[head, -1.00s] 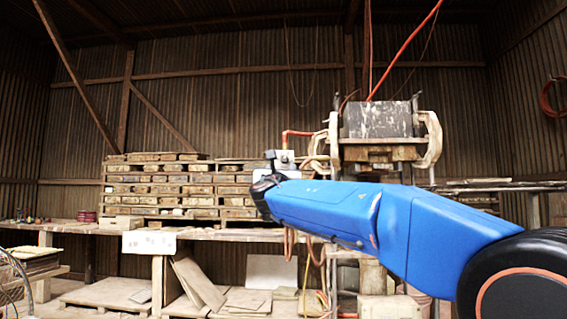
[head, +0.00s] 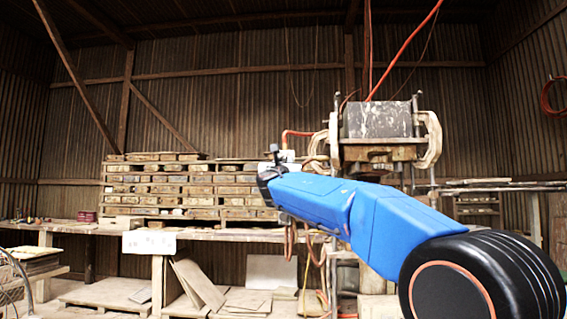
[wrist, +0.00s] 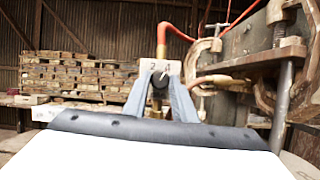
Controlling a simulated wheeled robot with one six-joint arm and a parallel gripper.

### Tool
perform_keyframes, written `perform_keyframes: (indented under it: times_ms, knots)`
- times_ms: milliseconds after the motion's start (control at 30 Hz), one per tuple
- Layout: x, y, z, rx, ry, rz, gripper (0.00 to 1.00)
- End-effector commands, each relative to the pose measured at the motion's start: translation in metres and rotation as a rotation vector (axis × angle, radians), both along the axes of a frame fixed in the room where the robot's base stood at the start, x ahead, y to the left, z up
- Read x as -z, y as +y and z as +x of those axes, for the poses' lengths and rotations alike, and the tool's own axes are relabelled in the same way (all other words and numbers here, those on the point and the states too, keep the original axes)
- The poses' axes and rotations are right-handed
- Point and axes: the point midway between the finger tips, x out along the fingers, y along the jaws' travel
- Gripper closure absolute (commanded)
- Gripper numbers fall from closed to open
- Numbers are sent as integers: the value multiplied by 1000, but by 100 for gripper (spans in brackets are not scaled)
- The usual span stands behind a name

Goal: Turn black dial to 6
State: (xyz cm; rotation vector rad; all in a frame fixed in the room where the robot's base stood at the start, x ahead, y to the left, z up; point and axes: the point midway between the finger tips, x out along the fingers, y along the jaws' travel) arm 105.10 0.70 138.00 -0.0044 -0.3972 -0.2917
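The black dial (wrist: 158,80) shows in the middle of the wrist view, below a pale plate (wrist: 160,67) with the numbers 2 and 4 readable. The dial's pointer setting is too small to tell. My gripper (wrist: 160,88) points at the dial, with its two grey fingers apart, one on each side of it. I see no clear contact between fingers and dial. In the head view, my arm's end is just left of and in front of the pale box (head: 287,155), and the dial is hidden there.
The tile press (head: 377,120) stands to the right, its frame and post close in the wrist view (wrist: 283,100). A red hose (wrist: 176,32) rises from a brass pipe above the plate. Stacked pallets (head: 185,185) stand on the bench (head: 215,234) to the left.

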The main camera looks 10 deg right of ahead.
Motion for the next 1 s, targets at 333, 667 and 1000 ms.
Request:
perform_keyframes:
  times_ms: [333,667,1000]
  knots:
    - [0,1,0,-1,-6,16,98]
    - [0,3,1,-1,-57,177,98]
    - [-1,6,2,-1,-154,475,98]
